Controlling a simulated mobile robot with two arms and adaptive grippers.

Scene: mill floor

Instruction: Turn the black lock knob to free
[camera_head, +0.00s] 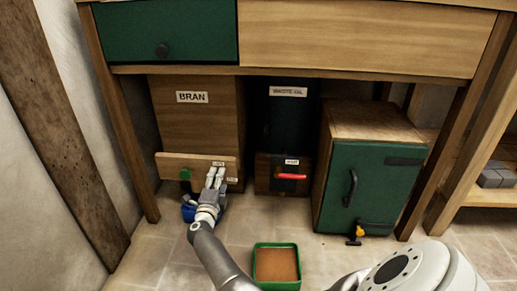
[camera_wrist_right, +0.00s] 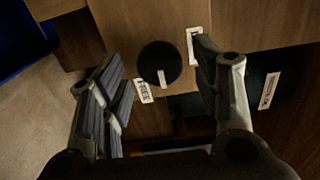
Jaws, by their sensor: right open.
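The black lock knob (camera_wrist_right: 159,64) is on a wooden panel in the right wrist view. Its white pointer line points down in that picture, close to the FREE label (camera_wrist_right: 145,92). A second label (camera_wrist_right: 194,46), which I cannot read, is at its upper right. My right gripper (camera_wrist_right: 161,66) is open, with one finger on each side of the knob and visible gaps between. In the head view my right gripper (camera_head: 215,177) is at the right part of the low wooden panel (camera_head: 170,165) under the BRAN bin (camera_head: 197,120) and hides the knob. My left gripper is not in view.
A green knob (camera_head: 185,174) is left of my gripper, above a blue container (camera_head: 189,213). A red handle (camera_head: 291,177) and a green cabinet (camera_head: 365,185) are to the right. A green-rimmed tray (camera_head: 276,247) is on the floor. The bench is overhead.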

